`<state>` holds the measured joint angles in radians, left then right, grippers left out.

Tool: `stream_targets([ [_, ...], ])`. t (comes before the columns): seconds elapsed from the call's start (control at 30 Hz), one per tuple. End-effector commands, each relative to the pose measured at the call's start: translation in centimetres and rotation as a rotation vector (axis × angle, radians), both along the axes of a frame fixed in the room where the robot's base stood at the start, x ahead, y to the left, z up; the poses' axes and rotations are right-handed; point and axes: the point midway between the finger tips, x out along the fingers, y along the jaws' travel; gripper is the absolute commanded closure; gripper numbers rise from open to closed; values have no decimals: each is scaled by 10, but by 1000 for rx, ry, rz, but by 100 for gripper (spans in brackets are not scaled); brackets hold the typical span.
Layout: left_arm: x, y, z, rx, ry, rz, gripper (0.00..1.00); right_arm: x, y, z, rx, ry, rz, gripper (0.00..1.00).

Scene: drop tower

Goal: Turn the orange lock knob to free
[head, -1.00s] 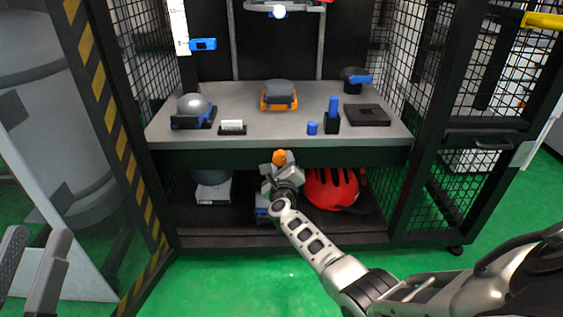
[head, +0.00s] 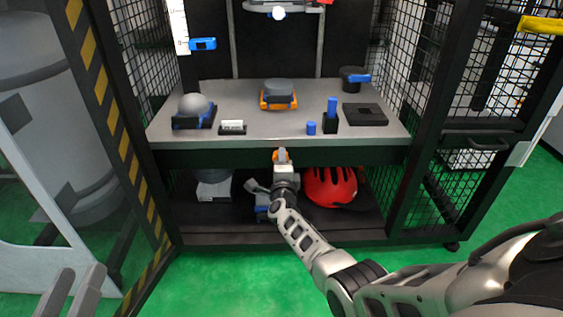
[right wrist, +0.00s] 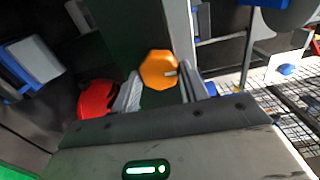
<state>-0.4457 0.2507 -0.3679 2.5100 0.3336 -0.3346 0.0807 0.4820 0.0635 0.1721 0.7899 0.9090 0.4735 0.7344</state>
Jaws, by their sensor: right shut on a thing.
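The orange lock knob (head: 276,155) is on the dark front edge of the bench, below the grey top. In the right wrist view the knob (right wrist: 157,69) is an orange, many-sided disc with a small pale mark at its right side. My right gripper (head: 283,156) is at the knob, its fingers on either side of it and shut on it. These fingers (right wrist: 160,88) partly hide the knob in the head view. My left gripper (head: 78,285) is at the bottom left, its two fingers apart and empty, far from the bench.
The bench top (head: 260,125) carries an orange-framed block (head: 278,98), a grey dome (head: 193,106) and small blue parts. A red helmet (head: 330,187) lies on the lower shelf, close right of my right arm. Mesh walls and posts enclose both sides.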

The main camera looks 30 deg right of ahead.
Motion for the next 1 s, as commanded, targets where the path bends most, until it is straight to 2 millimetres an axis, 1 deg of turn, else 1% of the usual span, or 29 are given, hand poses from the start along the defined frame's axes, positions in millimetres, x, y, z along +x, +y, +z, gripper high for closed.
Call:
stream_targets([
  [0.17,-2,-1,-4,-6,31,-2,64,-1,0,-1,-34,25,-1,78],
  [0.67,-1,0,-4,-13,34,2,64,-1,0,-1,-50,33,0,78],
  [0.7,-1,0,-4,-13,34,2,64,-1,0,-1,-50,33,0,47],
  [0.73,-1,0,-4,-13,34,2,64,-1,0,-1,-50,33,0,39],
  [0.77,-1,0,-4,-12,33,2,64,-1,0,-1,-50,33,0,34],
  [1.0,-1,0,-4,-8,32,0,64,0,0,0,-49,31,0,34],
])
